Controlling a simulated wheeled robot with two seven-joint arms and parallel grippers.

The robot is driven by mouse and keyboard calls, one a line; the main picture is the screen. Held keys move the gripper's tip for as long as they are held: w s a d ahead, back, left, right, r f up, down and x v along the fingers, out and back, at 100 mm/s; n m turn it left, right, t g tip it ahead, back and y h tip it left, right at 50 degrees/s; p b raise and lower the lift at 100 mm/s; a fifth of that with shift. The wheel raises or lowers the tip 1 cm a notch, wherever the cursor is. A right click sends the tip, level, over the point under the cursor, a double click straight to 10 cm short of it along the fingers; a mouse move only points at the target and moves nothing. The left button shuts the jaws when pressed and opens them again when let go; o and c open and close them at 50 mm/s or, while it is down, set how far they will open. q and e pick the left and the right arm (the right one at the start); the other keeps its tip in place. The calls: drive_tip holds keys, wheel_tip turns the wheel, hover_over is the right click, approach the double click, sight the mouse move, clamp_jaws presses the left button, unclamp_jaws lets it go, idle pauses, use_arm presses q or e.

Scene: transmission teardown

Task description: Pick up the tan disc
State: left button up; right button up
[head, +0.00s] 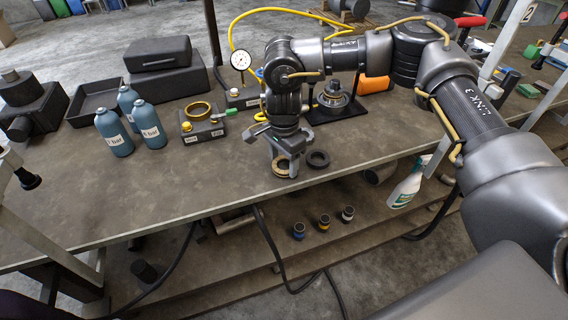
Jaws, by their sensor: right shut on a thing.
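The tan disc (281,171) is at the front edge of the grey workbench, right under my right gripper (288,163). My right gripper points down and its jaws are shut on the tan disc, which they partly hide. I cannot tell whether the disc still touches the bench top. My left gripper is not in view.
Blue bottles (114,133), a block with a gold ring (198,109) and a dial gauge (237,61) stand left of my right arm. A dark stand (349,106) is close behind the gripper. The front left bench top (150,190) is clear. A spray bottle (407,187) and small cylinders are below.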

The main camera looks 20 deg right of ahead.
wheel_tip(320, 180, up, 3)
drive_tip(key=shift+s+a+f+b, duration=0.1)
drive_tip(key=shift+s+f+b, duration=0.05)
drive_tip(key=shift+b, duration=0.6)
drive_tip(key=s+a+r+b, duration=0.2)
drive_tip(key=s+r, duration=0.3)
drive_tip(key=s, duration=0.1)
drive_tip(key=s+a+r+b, duration=0.1)
drive_tip(key=s+a+r, duration=0.2)
drive_tip(key=s+r, duration=0.3)
drive_tip(key=s+d+f+n, duration=0.1)
drive_tip(key=d+f+n, duration=0.3)
drive_tip(key=f+n, duration=0.3)
drive_tip(key=s+d+f+n, duration=0.2)
drive_tip(key=d+f+n, duration=0.2)
drive_tip(key=f+n, duration=0.3)
wheel_tip(320, 180, down, 3)
drive_tip(key=shift+r, duration=0.15)
